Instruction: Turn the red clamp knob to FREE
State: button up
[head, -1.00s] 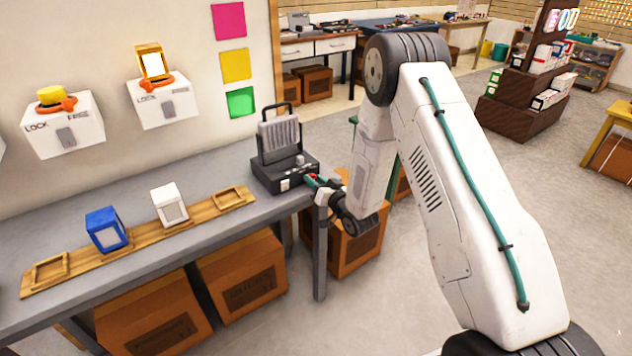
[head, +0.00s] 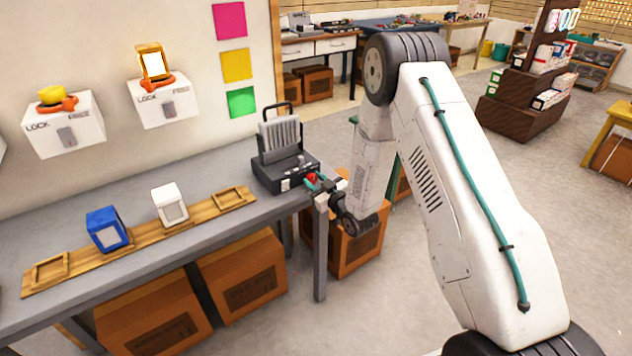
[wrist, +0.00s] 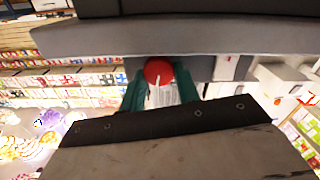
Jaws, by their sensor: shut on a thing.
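The red clamp knob (head: 311,177) is on the front right side of a black device (head: 268,176) at the right end of the grey bench. In the wrist view the round red knob (wrist: 158,71) shows a white mark pointing down. My gripper (head: 319,182) reaches it from the right, and its green fingers (wrist: 160,88) are shut on the knob, one on each side. A small white label (wrist: 226,68) lies to the right of the knob. I cannot read any FREE or LOCK marking near this knob.
Two wall boxes (head: 65,125) (head: 163,103) marked LOCK and FREE have orange clamps. A blue block (head: 106,229) and a white block (head: 169,205) stand on a wooden strip on the bench (head: 160,170). Cardboard boxes (head: 240,275) sit below.

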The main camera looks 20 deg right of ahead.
jog(key=shift+n, duration=1.6)
jog(key=shift+n, duration=0.3)
jog(key=o, duration=1)
jog(key=shift+a, duration=0.1)
